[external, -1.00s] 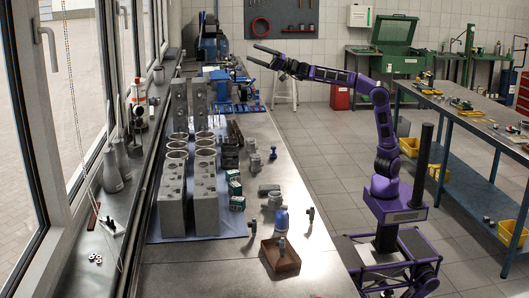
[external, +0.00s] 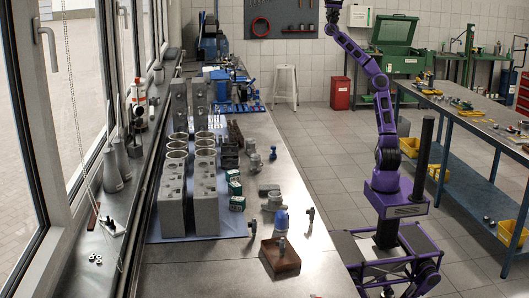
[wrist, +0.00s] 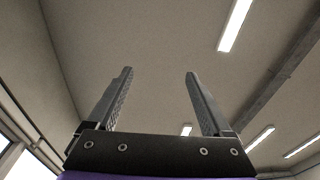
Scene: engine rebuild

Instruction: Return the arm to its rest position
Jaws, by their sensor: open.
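My purple arm (external: 382,110) stands upright beside the right edge of the workbench and leans up and to the left. In the external view only the base of the gripper shows at the top edge, and its fingers are cut off. In the wrist view my gripper (wrist: 157,98) is open and empty, with its two grey fingers well apart. It points up at the ceiling (wrist: 150,40), and nothing is between or touching the fingers.
The workbench (external: 220,265) on the left holds grey engine blocks (external: 206,200), a brown box (external: 280,256) and several small parts. A blue-legged table (external: 470,118) stands on the right. A white stool (external: 286,80) and a red cabinet (external: 340,92) stand behind. The floor between is clear.

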